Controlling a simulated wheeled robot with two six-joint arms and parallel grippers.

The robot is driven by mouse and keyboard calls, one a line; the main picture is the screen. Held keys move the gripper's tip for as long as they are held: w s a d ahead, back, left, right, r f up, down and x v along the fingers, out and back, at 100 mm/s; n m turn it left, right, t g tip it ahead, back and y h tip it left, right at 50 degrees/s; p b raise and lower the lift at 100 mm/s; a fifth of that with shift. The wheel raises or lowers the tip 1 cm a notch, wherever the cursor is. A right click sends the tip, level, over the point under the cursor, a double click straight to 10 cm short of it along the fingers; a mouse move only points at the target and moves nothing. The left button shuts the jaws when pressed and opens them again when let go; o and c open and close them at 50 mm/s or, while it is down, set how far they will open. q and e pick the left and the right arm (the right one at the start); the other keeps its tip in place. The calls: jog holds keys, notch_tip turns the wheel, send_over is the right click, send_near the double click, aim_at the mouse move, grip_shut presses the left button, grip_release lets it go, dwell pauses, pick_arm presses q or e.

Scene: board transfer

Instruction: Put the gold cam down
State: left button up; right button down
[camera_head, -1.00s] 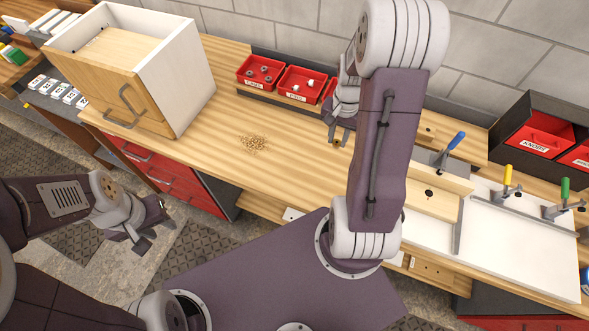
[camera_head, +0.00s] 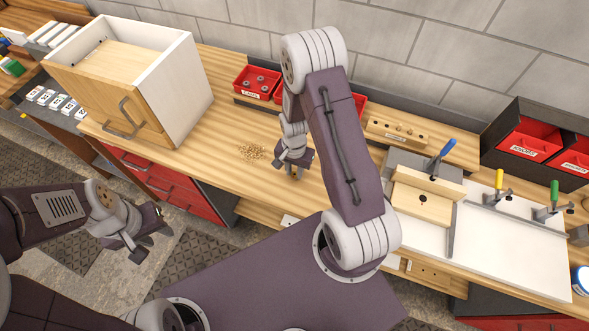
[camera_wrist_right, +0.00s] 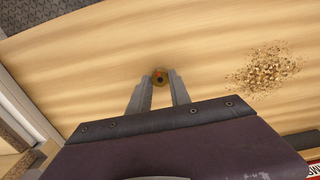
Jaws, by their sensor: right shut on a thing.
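The gold cam (camera_wrist_right: 160,76), a small round golden piece with a dark centre, shows between the fingertips of my right gripper (camera_wrist_right: 160,80) in the right wrist view. My right gripper (camera_head: 294,173) is shut on it, low over the wooden bench top (camera_head: 225,127). In the head view the cam is too small or hidden to make out. I cannot tell whether it touches the wood. My left gripper (camera_head: 151,243) is open and empty over the floor, in front of the bench at the left.
A pile of wood shavings (camera_head: 251,152) lies left of my right gripper. A wooden cabinet (camera_head: 130,85) stands at the left. Red bins (camera_head: 256,82) line the back. A white board with clamps (camera_head: 510,235) is at the right.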

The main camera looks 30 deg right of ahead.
jog(key=shift+f, duration=0.1)
jog(key=shift+f, duration=0.15)
jog(key=c, duration=1.2)
grip_release()
